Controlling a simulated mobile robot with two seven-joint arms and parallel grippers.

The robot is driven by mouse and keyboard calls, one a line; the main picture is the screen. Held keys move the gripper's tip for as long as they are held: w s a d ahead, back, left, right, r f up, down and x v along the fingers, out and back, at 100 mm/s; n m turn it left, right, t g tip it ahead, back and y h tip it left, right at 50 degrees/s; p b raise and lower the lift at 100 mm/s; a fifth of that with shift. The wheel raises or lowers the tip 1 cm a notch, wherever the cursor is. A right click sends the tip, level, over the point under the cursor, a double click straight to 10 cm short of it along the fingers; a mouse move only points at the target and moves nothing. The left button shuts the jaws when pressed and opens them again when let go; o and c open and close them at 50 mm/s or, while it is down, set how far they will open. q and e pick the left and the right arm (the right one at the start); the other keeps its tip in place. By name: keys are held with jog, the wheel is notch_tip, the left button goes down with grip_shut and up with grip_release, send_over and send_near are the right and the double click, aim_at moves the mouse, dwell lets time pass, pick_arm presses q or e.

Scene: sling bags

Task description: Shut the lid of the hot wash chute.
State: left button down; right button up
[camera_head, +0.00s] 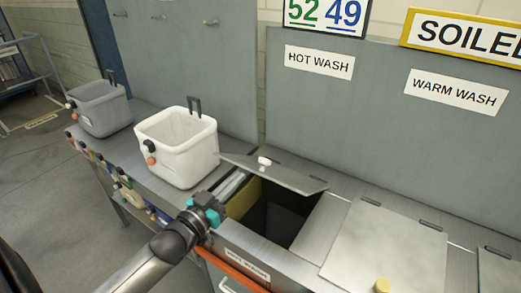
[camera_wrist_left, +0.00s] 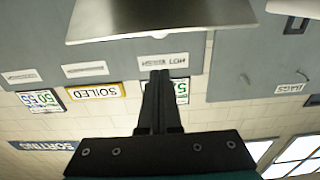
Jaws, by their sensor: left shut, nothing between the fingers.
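The hot wash chute (camera_head: 270,222) is a dark square opening in the steel counter, below the HOT WASH sign (camera_head: 319,62). Its grey lid (camera_head: 290,178) is raised at a slant over the back of the opening, with a white knob (camera_head: 264,162) on it. My left gripper (camera_head: 221,190) is at the near left of the opening, apart from the lid in this view. In the left wrist view, upside down, its dark fingers (camera_wrist_left: 160,85) are together and empty, and the lid (camera_wrist_left: 160,15) fills the top. My right gripper is not in view.
A white bin (camera_head: 177,155) stands on the counter left of the chute, close to my left gripper. A grey bin (camera_head: 100,110) stands farther left. The warm wash lid (camera_head: 385,255) lies flat to the right, with an orange-yellow knob (camera_head: 382,285). A grey panel (camera_head: 350,120) rises behind.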

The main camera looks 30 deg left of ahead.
pick_arm(q)
send_over(254, 169)
jog(key=d, duration=0.2)
jog(key=shift+s+a+r, duration=0.15)
jog(key=shift+s+r, duration=0.1)
jog(key=shift+r, duration=0.1)
jog(key=s+f, duration=0.2)
jog(key=shift+s+a+f, duration=0.1)
jog(key=shift+f, duration=0.25)
jog(key=shift+s+f, duration=0.15)
jog(key=shift+f, duration=0.15)
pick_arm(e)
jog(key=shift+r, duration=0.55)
pick_arm(q)
jog(key=shift+s+f, duration=0.1)
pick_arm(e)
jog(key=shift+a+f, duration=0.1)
